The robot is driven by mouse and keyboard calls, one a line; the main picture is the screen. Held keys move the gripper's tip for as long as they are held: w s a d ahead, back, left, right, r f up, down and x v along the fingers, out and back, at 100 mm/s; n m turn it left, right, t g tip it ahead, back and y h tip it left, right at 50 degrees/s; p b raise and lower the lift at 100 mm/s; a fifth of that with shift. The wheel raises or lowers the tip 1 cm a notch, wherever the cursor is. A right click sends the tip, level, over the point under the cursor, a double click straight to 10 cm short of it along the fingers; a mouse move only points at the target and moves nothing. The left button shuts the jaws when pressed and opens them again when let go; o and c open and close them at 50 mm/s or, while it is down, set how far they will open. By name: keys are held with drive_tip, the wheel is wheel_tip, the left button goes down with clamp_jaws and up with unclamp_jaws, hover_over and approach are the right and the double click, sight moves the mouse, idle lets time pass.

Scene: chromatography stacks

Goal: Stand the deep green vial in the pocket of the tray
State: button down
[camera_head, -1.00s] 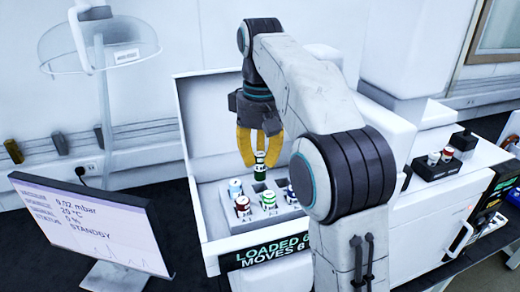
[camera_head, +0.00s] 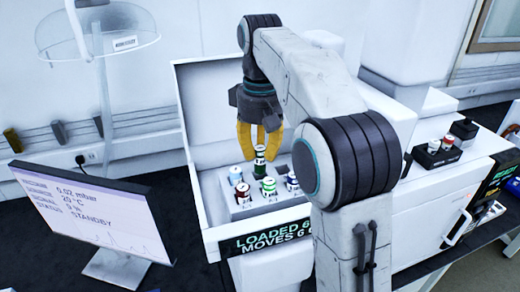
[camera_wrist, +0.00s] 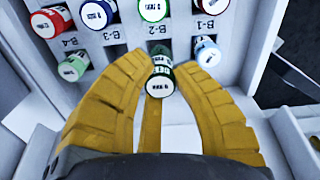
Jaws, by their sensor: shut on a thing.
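My gripper (camera_head: 260,150) has its yellow fingers shut around the deep green vial (camera_head: 259,159), which is upright with its white-topped cap up. In the wrist view the vial (camera_wrist: 160,82) sits between the fingertips, its lower body hidden. It is over the back row of the pale grey tray (camera_head: 238,212), between a light blue vial (camera_wrist: 207,52) and a light green vial (camera_wrist: 73,67). I cannot tell whether its base is inside a pocket. A dark empty pocket (camera_wrist: 118,50) shows beside it.
A red vial (camera_head: 242,194), another green vial (camera_head: 268,187) and a blue vial (camera_head: 292,182) stand in the front row. The white case (camera_head: 195,150) has walls around the tray. A monitor (camera_head: 95,225) stands at left; a black rack (camera_head: 436,155) is at right.

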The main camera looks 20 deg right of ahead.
sight(261, 165)
drive_tip(key=shift+f+b, duration=0.3)
drive_tip(key=shift+f, duration=0.05)
drive_tip(key=shift+f+b, duration=0.65)
drive_tip(key=shift+f, duration=0.25)
drive_tip(key=shift+f, duration=0.3)
idle(0.4)
drive_tip(key=shift+f+b, duration=0.35)
drive_tip(key=shift+b, duration=0.05)
drive_tip(key=c, duration=0.5)
unclamp_jaws()
drive_tip(key=shift+d, duration=0.15)
drive_tip(key=shift+c, duration=0.2)
